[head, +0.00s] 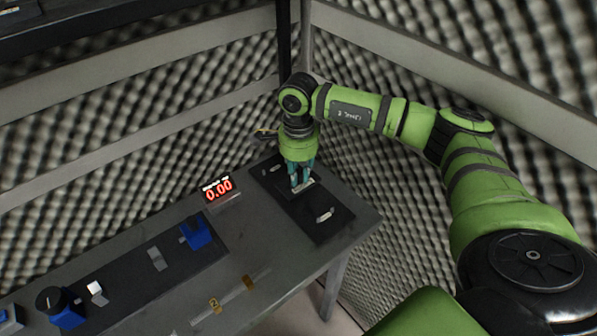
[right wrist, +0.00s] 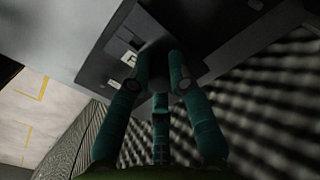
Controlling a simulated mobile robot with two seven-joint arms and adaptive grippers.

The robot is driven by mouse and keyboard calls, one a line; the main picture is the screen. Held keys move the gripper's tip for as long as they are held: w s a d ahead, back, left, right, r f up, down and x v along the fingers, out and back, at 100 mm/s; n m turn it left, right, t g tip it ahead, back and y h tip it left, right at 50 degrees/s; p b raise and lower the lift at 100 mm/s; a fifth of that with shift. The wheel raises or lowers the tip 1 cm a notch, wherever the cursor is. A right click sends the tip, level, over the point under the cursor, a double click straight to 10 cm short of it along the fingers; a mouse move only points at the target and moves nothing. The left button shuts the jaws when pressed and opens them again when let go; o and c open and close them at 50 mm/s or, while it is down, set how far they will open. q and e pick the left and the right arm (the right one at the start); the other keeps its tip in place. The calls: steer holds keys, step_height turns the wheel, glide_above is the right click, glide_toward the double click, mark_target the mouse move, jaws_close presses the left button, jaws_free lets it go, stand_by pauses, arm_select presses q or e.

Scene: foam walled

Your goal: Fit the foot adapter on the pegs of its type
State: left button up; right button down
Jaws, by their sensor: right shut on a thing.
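My right gripper (head: 299,180) points down over the dark board (head: 328,234) at the right end of the table. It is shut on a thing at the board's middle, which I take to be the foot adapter. In the right wrist view a dark piece (right wrist: 156,58) shows between the fingers; its outline is hard to make out. A pale metal piece (head: 307,186) shows beside the fingertips. Pale fittings stand on the board, one behind (head: 272,170) and one in front (head: 325,215). Whether the adapter touches any pegs is hidden. My left gripper is out of view.
A red display (head: 217,189) reading 0.00 stands left of the board. A second dark board (head: 185,255) farther left carries blue blocks (head: 196,232) and a white piece (head: 97,292). Foam walls stand close behind and to the right. The table's front strip is mostly clear.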

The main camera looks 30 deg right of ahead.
steer(key=shift+f+b, duration=1.05)
steer(key=shift+f, duration=0.25)
steer(key=c, duration=1.1)
jaws_free()
steer(key=shift+o, duration=0.2)
